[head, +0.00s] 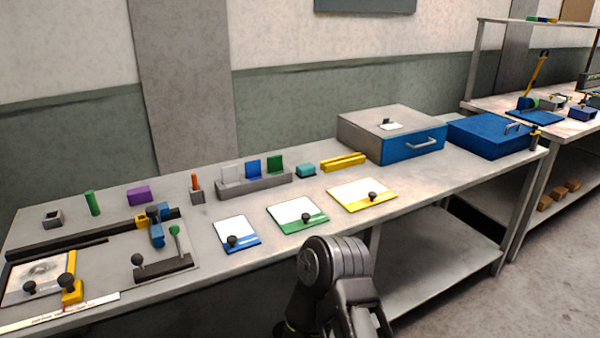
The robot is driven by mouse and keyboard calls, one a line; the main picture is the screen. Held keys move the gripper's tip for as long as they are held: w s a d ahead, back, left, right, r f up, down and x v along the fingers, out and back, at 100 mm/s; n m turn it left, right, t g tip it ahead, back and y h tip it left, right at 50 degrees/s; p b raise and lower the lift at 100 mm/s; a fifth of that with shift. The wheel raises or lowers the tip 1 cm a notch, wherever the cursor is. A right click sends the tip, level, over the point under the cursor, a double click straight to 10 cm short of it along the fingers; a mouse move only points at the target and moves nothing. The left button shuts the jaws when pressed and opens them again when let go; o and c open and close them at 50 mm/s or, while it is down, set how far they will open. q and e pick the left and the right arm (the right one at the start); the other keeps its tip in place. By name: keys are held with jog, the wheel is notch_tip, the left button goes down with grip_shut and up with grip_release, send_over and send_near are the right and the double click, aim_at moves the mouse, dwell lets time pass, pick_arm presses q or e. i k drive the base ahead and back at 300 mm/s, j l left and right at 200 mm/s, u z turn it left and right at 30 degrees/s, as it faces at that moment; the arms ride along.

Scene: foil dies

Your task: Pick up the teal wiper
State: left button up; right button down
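The teal wiper (305,170) is a small teal block with a dark lower edge. It lies on the long grey table (420,185), just right of the grey rack with the white, blue and green plates. The yellow bars are close on its right. A dark grey link of one of my arms rises at the bottom centre, well in front of the wiper. I cannot tell which arm it is. No gripper fingers show in the head view, and nothing touches the wiper.
The grey rack (254,187) and yellow bars (343,162) flank the wiper. Blue (236,232), green (297,214) and yellow (361,194) knobbed plates lie in front. A grey box with a blue drawer (413,146) stands right. A black-railed fixture (90,233) occupies the left.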

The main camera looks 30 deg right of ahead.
aim_at(306, 170)
jog(key=u, duration=0.2)
jog(key=k+l+u, duration=0.1)
jog(key=l+u, duration=0.2)
jog(key=k+l+u, duration=0.25)
jog(key=l, duration=0.15)
jog(key=l+u, duration=0.3)
jog(key=k+l, duration=0.45)
jog(key=l, duration=0.2)
jog(key=k+l+u, duration=0.15)
jog(key=k+l, duration=0.3)
jog(key=l, duration=0.2)
